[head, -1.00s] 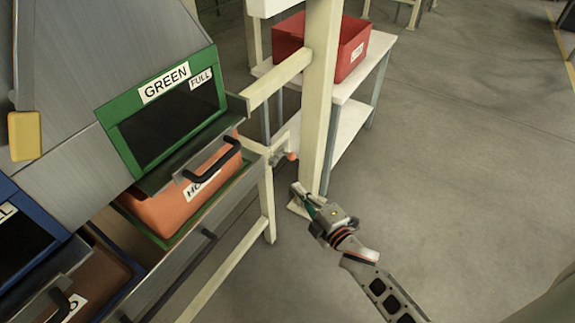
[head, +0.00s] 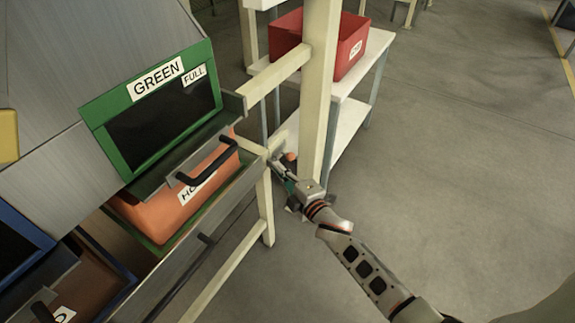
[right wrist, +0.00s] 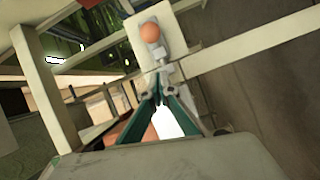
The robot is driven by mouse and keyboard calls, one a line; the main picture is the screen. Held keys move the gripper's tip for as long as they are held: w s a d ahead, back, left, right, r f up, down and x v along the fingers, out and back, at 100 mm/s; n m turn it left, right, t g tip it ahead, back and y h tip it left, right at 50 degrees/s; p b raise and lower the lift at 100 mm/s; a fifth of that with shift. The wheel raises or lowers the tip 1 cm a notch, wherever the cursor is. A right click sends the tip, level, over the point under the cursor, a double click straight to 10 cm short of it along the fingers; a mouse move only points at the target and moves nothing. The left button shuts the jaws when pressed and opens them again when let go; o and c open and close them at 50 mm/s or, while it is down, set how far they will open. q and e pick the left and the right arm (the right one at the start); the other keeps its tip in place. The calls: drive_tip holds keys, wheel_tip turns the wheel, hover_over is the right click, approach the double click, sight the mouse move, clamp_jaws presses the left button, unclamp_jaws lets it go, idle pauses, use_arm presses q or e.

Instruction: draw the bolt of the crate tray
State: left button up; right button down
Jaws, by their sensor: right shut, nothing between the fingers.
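The bolt, with its round orange knob (head: 291,157), sits on the cream frame at the right end of the crate tray (head: 205,237). In the right wrist view the knob (right wrist: 150,32) stands on a pale plate just beyond my fingers. My right gripper (head: 276,163) is shut and empty, with its fingertips close to the bolt. In the right wrist view the fingertips (right wrist: 158,76) come together below the knob. I cannot tell whether they touch the bolt. The tray holds an orange crate (head: 167,208). My left gripper is not in view.
A cream post (head: 318,100) stands right beside my gripper. A red bin (head: 352,50) is on a shelf behind. The floor at right is clear.

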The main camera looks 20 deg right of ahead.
sight(294, 156)
drive_tip(key=d, duration=0.1)
drive_tip(key=w+d+f, duration=0.1)
drive_tip(key=shift+d, duration=0.35)
drive_tip(key=shift+w+d, duration=0.1)
drive_tip(key=shift+d, duration=0.15)
drive_tip(key=shift+w+d+r, duration=0.1)
drive_tip(key=shift+d, duration=0.1)
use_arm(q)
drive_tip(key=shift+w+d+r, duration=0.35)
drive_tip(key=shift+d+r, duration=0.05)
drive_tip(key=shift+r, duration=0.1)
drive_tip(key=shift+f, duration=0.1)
use_arm(e)
drive_tip(key=shift+w+d, duration=0.1)
drive_tip(key=w+d, duration=0.2)
drive_tip(key=shift+d+b, duration=0.3)
drive_tip(key=shift+b, duration=0.1)
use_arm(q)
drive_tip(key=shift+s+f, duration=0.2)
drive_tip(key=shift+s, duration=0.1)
use_arm(e)
drive_tip(key=shift+d, duration=0.1)
